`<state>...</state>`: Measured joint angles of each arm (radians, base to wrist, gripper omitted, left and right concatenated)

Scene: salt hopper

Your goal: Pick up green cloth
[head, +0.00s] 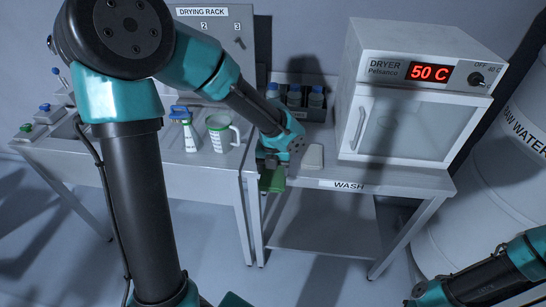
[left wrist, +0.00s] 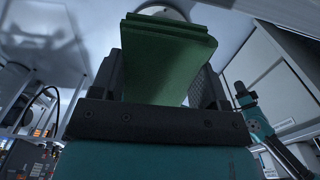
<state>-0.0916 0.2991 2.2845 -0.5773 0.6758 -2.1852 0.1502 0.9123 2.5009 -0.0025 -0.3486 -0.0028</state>
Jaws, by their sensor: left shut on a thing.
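The green cloth (head: 272,180) hangs at the front edge of the wash table, below my left gripper (head: 270,160). In the left wrist view the folded green cloth (left wrist: 165,55) lies between the two dark fingers of my left gripper (left wrist: 165,80), which is shut on it. Part of the cloth is hidden behind the gripper in the head view. My right arm (head: 480,280) shows at the lower right, but its fingertips cannot be made out clearly.
The wash table (head: 400,183) carries a pale block (head: 313,157), a dark bottle crate (head: 307,112) and the dryer (head: 410,120). A measuring jug (head: 221,133) and a wash bottle (head: 186,130) stand on the left table. A raw water tank (head: 500,190) stands at right.

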